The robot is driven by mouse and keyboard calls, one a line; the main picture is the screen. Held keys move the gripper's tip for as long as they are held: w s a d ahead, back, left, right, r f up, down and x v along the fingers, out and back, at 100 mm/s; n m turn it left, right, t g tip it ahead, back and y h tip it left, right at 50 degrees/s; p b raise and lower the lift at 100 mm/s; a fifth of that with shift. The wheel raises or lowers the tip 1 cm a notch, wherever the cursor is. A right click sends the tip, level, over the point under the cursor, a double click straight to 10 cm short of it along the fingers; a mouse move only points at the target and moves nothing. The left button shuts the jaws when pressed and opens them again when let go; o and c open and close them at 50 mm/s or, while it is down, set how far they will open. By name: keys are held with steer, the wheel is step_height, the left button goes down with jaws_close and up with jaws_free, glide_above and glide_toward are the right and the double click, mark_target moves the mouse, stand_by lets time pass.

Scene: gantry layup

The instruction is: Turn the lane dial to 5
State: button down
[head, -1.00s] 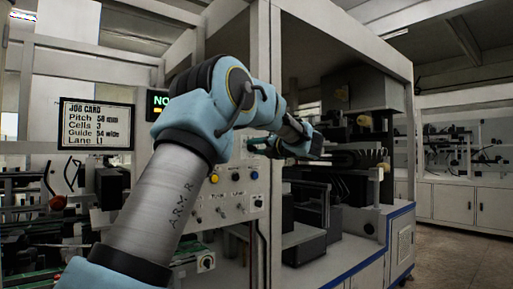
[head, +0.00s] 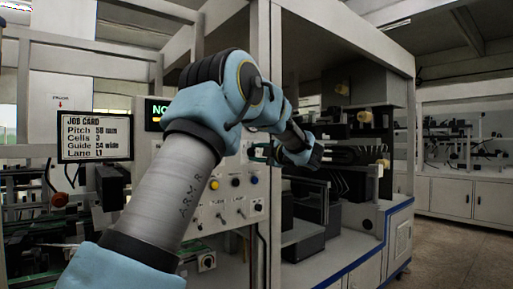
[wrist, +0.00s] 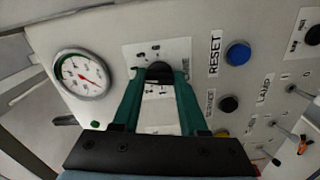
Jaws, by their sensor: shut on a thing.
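The lane dial is a black knob (wrist: 160,71) on a white scale plate (wrist: 140,54) with small dark marks, on the pale panel in the wrist view. My gripper (wrist: 159,77) has its two green fingers on either side of the knob and is shut on it. The fingers and the tilt of the view hide part of the plate; I cannot read which number the dial points to. In the head view my gripper (head: 262,152) reaches the panel's upper right part, and my arm hides the dial.
A round gauge (wrist: 83,74) is left of the dial. A blue RESET button (wrist: 237,54), a black button (wrist: 229,104) and several toggle switches (wrist: 285,132) are to the right. A job card screen (head: 96,136) shows Lane L1. An open machine frame (head: 399,150) stands right.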

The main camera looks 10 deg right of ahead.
steer(key=m+p, duration=0.4)
steer(key=m, duration=0.1)
steer(key=shift+r, duration=0.1)
steer(key=shift+m+p, duration=1.25)
steer(key=shift+m, duration=0.25)
steer(key=shift+f, duration=0.25)
steer(key=shift+c, duration=2.2)
jaws_free()
steer(key=shift+r, duration=0.1)
steer(key=shift+s, duration=0.1)
steer(key=b+v, duration=0.3)
steer(key=v, duration=0.7)
steer(key=shift+s+d, duration=0.2)
steer(key=shift+s, duration=0.05)
